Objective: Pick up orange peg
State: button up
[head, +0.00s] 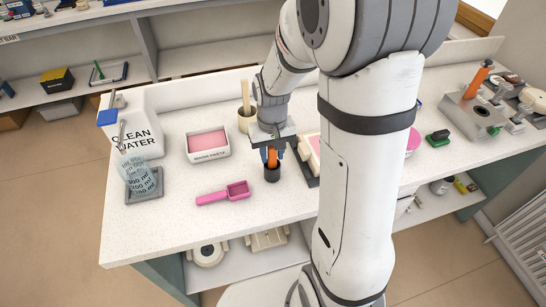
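An orange piece (272,158), likely the orange peg, stands upright in a small dark round holder (272,174) on the white worktop. My gripper (272,152) points down right over it, with its fingers on either side of the orange part. I cannot tell whether the fingers touch it, and the gripper hides its top. A second orange upright piece (479,80) leans in a grey metal block at the far right.
A tray of pink paste (208,143) and a pink scoop (224,194) are left of the holder. A clean water tank (130,130) and measuring jug (140,178) are at left. The front left worktop is clear.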

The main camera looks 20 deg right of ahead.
grip_shut()
